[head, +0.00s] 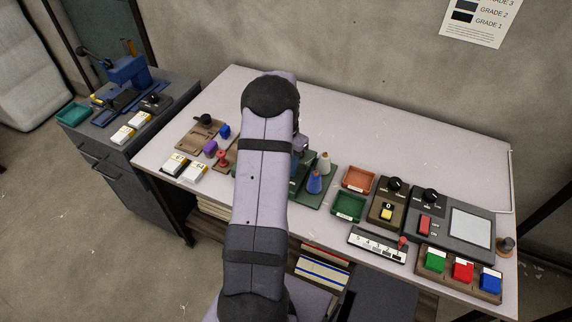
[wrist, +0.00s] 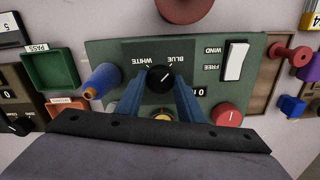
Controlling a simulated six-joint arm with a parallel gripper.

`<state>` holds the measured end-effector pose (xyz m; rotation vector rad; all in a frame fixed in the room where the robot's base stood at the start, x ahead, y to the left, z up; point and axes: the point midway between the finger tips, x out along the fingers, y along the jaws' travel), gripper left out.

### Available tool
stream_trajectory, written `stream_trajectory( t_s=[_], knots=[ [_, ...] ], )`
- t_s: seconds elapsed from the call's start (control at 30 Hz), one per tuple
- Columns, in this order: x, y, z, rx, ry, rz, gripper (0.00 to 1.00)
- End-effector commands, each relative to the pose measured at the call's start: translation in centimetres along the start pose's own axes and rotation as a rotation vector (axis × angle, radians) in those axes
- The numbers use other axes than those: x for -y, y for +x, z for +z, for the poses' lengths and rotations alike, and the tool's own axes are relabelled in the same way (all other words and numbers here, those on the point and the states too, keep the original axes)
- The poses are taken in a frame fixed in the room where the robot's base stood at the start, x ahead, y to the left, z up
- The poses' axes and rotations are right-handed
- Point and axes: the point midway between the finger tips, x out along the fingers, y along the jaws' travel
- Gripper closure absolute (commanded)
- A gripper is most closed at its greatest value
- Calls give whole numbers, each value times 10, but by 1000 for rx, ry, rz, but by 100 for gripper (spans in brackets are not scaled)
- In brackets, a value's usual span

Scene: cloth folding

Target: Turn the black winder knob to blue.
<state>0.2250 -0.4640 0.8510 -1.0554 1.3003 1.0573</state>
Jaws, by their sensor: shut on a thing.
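The black winder knob (wrist: 159,77) stands on a green panel (wrist: 112,52) in the wrist view. The words WHITE and BLUE are printed upside down beside it, with BLUE to the right. A pale mark on the knob seems to point up and right, towards BLUE. My gripper (wrist: 160,84) has its two blue fingers on either side of the knob and is shut on it. In the head view my arm hides the knob and the fingers; part of the green panel (head: 318,196) shows to the right of the arm.
Close around the knob are a white rocker switch (wrist: 236,62) marked WIND and FREE, a red knob (wrist: 227,115), a blue thread cone (wrist: 102,80) and a dark red spool (wrist: 183,8). A green PASS tray (wrist: 48,70) lies left. The table's back right (head: 400,135) is clear.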

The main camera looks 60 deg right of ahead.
Motion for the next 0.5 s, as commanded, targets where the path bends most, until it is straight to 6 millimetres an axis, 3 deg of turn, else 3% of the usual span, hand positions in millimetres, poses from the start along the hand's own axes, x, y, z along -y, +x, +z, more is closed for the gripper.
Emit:
stream_trajectory(
  t_s=[0.33,0.37,0.4,0.43,0.5],
  knots=[
    [0,-1,-1,-2,9,-3,88],
    [0,-1,-1,-2,9,-3,63],
    [0,-1,-1,-2,9,-3,54],
    [0,-1,-1,-2,8,-3,47],
    [0,-1,-1,-1,8,-2,47]
  ],
)
